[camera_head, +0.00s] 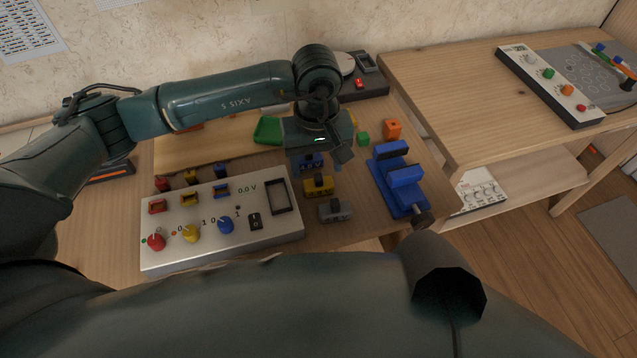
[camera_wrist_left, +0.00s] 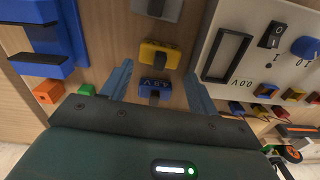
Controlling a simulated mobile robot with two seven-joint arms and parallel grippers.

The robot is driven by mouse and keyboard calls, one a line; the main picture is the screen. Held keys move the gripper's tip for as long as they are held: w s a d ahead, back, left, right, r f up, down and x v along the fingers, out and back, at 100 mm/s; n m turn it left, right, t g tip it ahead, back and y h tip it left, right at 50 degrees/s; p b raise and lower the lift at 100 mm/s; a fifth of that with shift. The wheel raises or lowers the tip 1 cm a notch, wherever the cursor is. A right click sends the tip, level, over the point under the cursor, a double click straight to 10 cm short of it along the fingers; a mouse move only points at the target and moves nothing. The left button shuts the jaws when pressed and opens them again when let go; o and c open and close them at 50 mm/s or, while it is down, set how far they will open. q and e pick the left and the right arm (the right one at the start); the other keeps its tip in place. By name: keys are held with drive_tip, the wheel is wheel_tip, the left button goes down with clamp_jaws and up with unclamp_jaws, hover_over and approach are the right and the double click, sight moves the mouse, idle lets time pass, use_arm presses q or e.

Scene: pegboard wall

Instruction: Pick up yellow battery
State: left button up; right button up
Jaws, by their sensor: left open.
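The yellow battery (camera_head: 319,186) is a small block with a dark raised part on top, lying on the wooden table between a blue battery (camera_head: 308,161) and a grey battery (camera_head: 335,211). In the left wrist view the yellow battery (camera_wrist_left: 160,55) is just beyond the fingertips, with the blue battery (camera_wrist_left: 155,89), marked 4.8 V, between the fingers and the grey one (camera_wrist_left: 158,9) farther off. My left gripper (camera_head: 318,165) is open and points down above the blue battery; its fingers also show in the wrist view (camera_wrist_left: 158,72). My right gripper is not in view.
A white panel (camera_head: 270,236) with knobs, coloured slots and a 0.0 V label lies left of the batteries. A blue vise (camera_head: 404,178) stands to the right, with orange (camera_head: 392,129) and green (camera_head: 363,139) blocks behind it. A green tray (camera_head: 268,131) is behind the panel.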

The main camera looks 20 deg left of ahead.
sight(319, 178)
use_arm(q)
drive_tip(key=f, duration=0.5)
drive_tip(key=shift+s+d+f+p, duration=0.1)
drive_tip(key=shift+s+d+p, duration=0.2)
drive_tip(key=shift+p, duration=0.05)
drive_tip(key=c, duration=0.7)
drive_tip(key=shift+o, duration=0.2)
